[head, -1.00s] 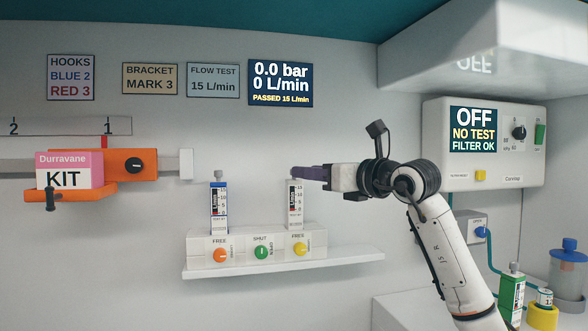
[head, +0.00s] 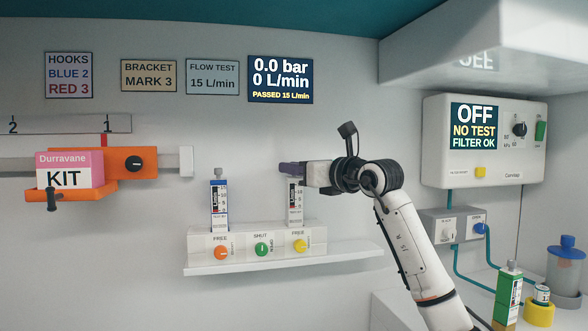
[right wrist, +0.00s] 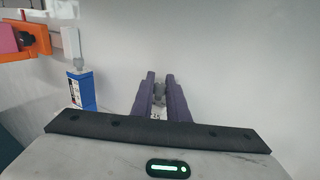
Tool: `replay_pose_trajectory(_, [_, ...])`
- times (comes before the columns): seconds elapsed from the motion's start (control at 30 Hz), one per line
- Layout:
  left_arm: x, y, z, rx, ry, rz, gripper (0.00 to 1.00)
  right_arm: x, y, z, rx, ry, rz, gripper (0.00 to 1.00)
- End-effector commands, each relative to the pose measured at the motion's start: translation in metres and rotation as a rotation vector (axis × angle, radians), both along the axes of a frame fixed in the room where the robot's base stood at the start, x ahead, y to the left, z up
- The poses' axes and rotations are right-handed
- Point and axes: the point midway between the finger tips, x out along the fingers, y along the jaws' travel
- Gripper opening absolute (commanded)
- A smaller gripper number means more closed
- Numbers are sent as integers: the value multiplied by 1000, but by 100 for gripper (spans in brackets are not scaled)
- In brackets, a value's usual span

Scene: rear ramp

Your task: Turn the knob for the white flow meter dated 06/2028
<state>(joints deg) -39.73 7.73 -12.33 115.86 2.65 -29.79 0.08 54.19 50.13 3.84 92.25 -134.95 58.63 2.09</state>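The white flow meter (head: 295,213) stands upright at the right end of the white outlet block on the wall shelf. Its date is too small to read. My right gripper (head: 290,168) is at its top, its purple fingers covering the knob in the head view. In the right wrist view the grey knob (right wrist: 158,92) sits between the two fingers (right wrist: 160,95) and fills the narrow gap, so the gripper looks shut on it. A blue flow meter (head: 219,208) stands at the left end of the block and also shows in the right wrist view (right wrist: 80,90). My left gripper is not in view.
The outlet block (head: 206,244) has orange, green and yellow dials. An orange bracket (head: 147,172) with a pink kit box (head: 72,158) is on a rail at left. A green flow meter (head: 508,296) stands at lower right. The display (head: 281,80) reads 0 L/min.

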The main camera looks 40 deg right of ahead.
Motion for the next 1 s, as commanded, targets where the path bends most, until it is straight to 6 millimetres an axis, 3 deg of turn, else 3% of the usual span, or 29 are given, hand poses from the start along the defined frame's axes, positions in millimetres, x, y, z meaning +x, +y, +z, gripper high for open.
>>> replay_pose_trajectory(0.37, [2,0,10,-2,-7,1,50,0,-2,0,1,4,73,0])
replay_pose_trajectory(1.0, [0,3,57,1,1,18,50,0,-2,6,8,1,534,0])
